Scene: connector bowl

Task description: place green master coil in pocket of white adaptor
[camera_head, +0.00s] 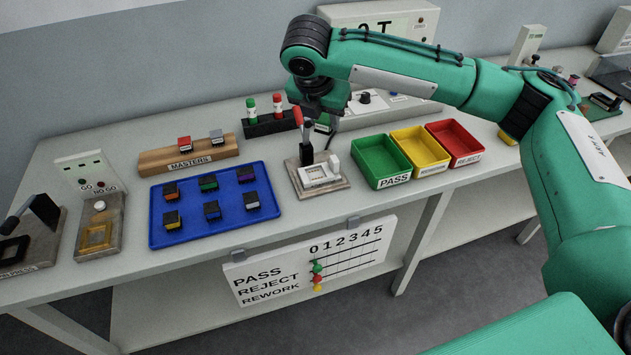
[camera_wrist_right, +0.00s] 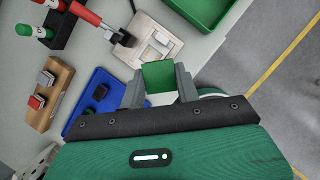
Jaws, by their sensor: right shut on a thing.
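The green master coil (camera_wrist_right: 158,77) is a green-topped block between the two grey fingers of my right gripper (camera_wrist_right: 160,84) in the wrist view. In the head view my right gripper (camera_head: 328,118) hangs above and behind the white adaptor, with a bit of green at its fingers. It is shut on the coil and holds it above the bench. The white adaptor (camera_head: 318,174) sits on a grey base beside a red-handled clamp; its pocket looks empty. It also shows in the wrist view (camera_wrist_right: 157,46), beyond the coil. My left gripper is not in view.
The red clamp handle (camera_head: 298,117) stands up close to my gripper. Green (camera_head: 381,167), yellow (camera_head: 416,151) and red (camera_head: 454,143) trays lie to the right. A blue tray (camera_head: 233,221) with several coils and a wooden MASTERS rack (camera_head: 188,158) are left.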

